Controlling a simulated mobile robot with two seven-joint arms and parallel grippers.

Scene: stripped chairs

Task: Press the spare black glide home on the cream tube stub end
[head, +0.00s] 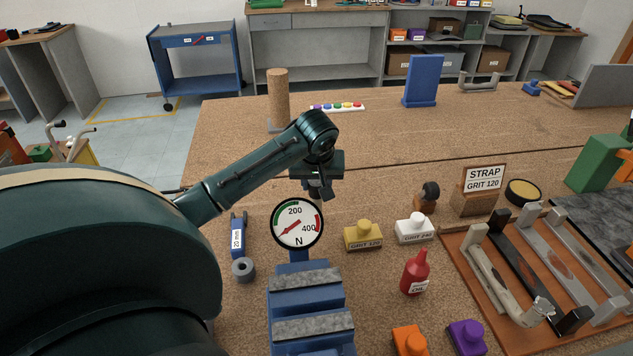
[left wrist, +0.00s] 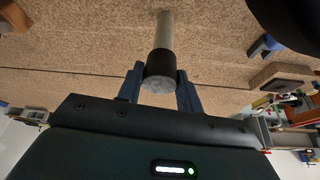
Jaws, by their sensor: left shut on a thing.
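My left gripper (head: 318,188) is over the bench just behind a round force gauge (head: 297,224), its fingers pointing down. In the left wrist view its two blue fingers (left wrist: 160,88) are shut on a short black glide (left wrist: 160,64) with a grey end face. A cream tube stub (left wrist: 165,30) extends from the glide's far side, in line with it. I cannot tell how far the glide sits on the tube. In the head view the glide is small and dark, and the stub cannot be made out behind the gauge. My right gripper is not in view.
A blue vise (head: 310,312) with grey jaws stands in front of the gauge. Yellow (head: 363,236) and white (head: 414,228) grit blocks and a red oil bottle (head: 415,273) stand to the right.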

